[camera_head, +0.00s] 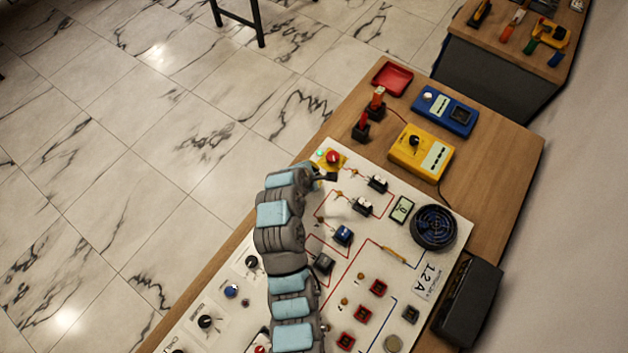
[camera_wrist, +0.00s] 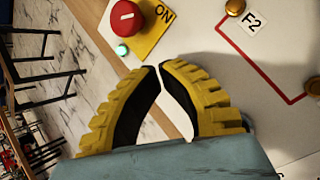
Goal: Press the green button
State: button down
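The small green button (camera_wrist: 122,50) shows in the wrist view beside a big red button (camera_wrist: 126,17) on a yellow plate marked ON. In the head view the green button (camera_head: 320,154) is a small pale green dot left of the red button (camera_head: 333,157). My gripper (camera_wrist: 160,68) has yellow ribbed fingers with their tips brought together and nothing between them. The tips are a short way from the green button in the wrist view, apart from it. In the head view my arm hides part of the panel and most of the gripper.
Around the panel's corner lie a yellow meter (camera_head: 421,152), a blue device (camera_head: 444,110), a red tray (camera_head: 392,78) and red-and-black clamps (camera_head: 361,126). Switches, knobs and a round black fan (camera_head: 434,227) stand on the panel. Open marble floor lies left of the bench.

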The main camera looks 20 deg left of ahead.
jog(key=shift+f, duration=0.3)
jog(key=shift+f, duration=0.55)
dwell(1.1)
jog(key=shift+r, duration=0.15)
jog(key=shift+r+p, duration=0.8)
jog(key=shift+r+p, duration=1.6)
jog(key=shift+r, duration=0.95)
